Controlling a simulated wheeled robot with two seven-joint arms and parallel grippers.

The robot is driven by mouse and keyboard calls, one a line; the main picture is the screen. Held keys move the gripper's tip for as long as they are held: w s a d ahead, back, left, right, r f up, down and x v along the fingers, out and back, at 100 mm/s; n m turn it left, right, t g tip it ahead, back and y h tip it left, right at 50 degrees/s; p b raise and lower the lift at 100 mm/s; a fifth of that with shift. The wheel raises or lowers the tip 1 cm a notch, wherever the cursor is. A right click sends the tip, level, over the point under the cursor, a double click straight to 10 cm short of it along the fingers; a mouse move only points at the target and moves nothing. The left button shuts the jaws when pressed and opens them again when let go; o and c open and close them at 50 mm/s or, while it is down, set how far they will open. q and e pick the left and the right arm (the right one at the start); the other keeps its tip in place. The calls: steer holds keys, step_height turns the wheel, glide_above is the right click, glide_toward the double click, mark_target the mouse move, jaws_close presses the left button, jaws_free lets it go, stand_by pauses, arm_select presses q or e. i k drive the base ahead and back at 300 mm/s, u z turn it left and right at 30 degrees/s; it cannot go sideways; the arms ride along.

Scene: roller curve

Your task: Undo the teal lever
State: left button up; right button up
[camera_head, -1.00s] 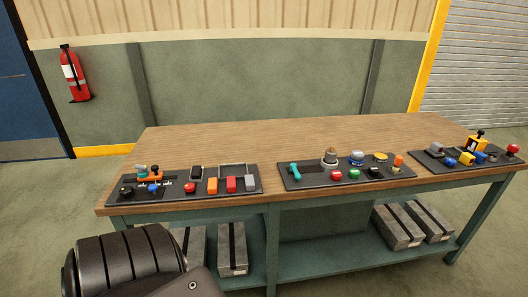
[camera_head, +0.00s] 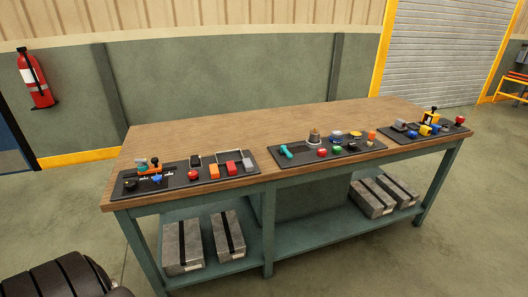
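A teal lever (camera_head: 286,152) stands at the left end of the middle black control panel (camera_head: 301,165) on the workbench. A smaller teal part (camera_head: 141,163) shows on the left panel, beside an orange piece. Neither of my grippers is in view. Only a dark ribbed part of my own arm or body shows at the bottom left, well apart from the bench.
A wooden workbench (camera_head: 230,125) carries the left panel (camera_head: 205,184), the middle panel and the right panel (camera_head: 445,133), all with coloured buttons. Grey boxes (camera_head: 183,245) lie on the lower shelf. Open floor lies in front. A fire extinguisher (camera_head: 36,82) hangs on the wall.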

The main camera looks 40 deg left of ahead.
mark_target(283, 150)
steer(key=u, duration=1.85)
steer(key=i, duration=0.5)
steer(key=z, duration=0.05)
